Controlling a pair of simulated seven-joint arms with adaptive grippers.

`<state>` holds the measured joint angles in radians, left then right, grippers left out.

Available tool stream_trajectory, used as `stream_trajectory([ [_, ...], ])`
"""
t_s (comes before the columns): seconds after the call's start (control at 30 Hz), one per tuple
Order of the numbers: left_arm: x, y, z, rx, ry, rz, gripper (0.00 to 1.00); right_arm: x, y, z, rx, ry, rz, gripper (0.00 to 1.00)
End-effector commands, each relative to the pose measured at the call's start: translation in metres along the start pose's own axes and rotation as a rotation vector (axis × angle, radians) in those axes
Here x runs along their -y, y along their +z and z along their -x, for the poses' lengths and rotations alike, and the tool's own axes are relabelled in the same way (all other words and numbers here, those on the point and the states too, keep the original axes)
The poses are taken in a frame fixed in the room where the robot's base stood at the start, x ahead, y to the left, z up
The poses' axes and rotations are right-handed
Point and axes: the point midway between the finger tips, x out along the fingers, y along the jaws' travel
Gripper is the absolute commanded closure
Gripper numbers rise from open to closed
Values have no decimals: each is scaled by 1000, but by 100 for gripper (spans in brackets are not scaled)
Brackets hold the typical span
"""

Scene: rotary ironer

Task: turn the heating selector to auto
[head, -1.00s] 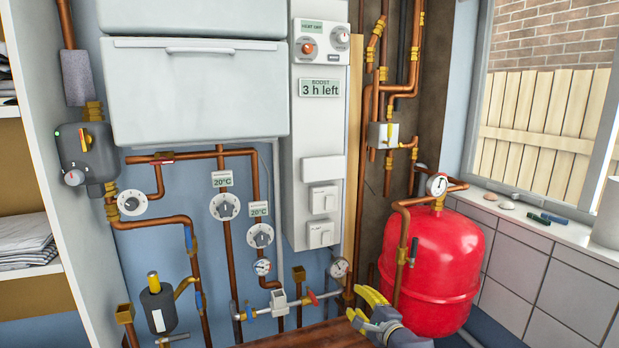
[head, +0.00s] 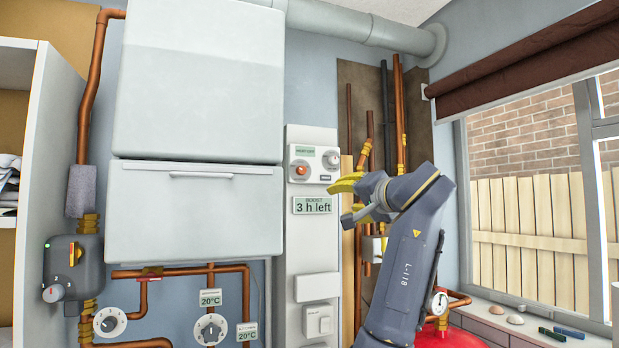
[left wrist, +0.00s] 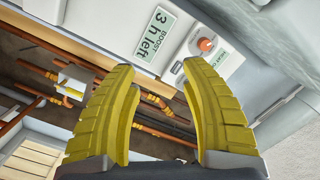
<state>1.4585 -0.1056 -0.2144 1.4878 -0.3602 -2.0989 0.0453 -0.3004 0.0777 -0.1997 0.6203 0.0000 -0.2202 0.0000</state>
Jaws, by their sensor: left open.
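The white control panel (head: 313,250) hangs on the wall, centre. On its upper unit are an orange-red knob (head: 300,170) under a small green display, and a pale round dial (head: 332,160) to the right. I cannot read which is the heating selector or its setting. My left gripper (head: 346,198) has yellow fingers, is open and empty, and is just right of and below the dial. In the left wrist view the orange knob (left wrist: 205,44) shows beyond the open fingers (left wrist: 160,72); the dial is not clearly visible there. My right gripper is out of view.
A display (head: 312,205) reading "BOOST 3 h left" sits below the knobs. A big white cabinet (head: 198,210) stands close left of the panel. Copper pipes (head: 398,110) run up the wall to the right, and a window (head: 535,190) is farther right.

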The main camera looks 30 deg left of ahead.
Motion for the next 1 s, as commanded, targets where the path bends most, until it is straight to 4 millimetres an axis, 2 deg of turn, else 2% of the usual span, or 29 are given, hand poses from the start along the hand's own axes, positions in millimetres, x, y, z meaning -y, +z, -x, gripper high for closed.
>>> stream_trajectory([
  [0.03, 26, -4, 6, -9, -7, 40, 54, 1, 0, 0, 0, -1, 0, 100],
  [0.1, 51, -6, 12, -18, -12, 81, 54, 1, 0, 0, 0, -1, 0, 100],
  [0.2, 76, -7, 18, -27, -17, 121, 54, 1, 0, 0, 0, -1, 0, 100],
  [0.3, 90, -8, 21, -32, -20, 145, 54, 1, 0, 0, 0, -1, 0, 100],
  [0.43, 97, -8, 17, -33, -22, 154, 54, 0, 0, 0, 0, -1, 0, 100],
  [0.57, 97, -8, 3, -32, -23, 154, 54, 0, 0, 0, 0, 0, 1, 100],
  [1.0, 99, -10, -76, -31, -24, 153, 54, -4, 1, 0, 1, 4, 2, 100],
])
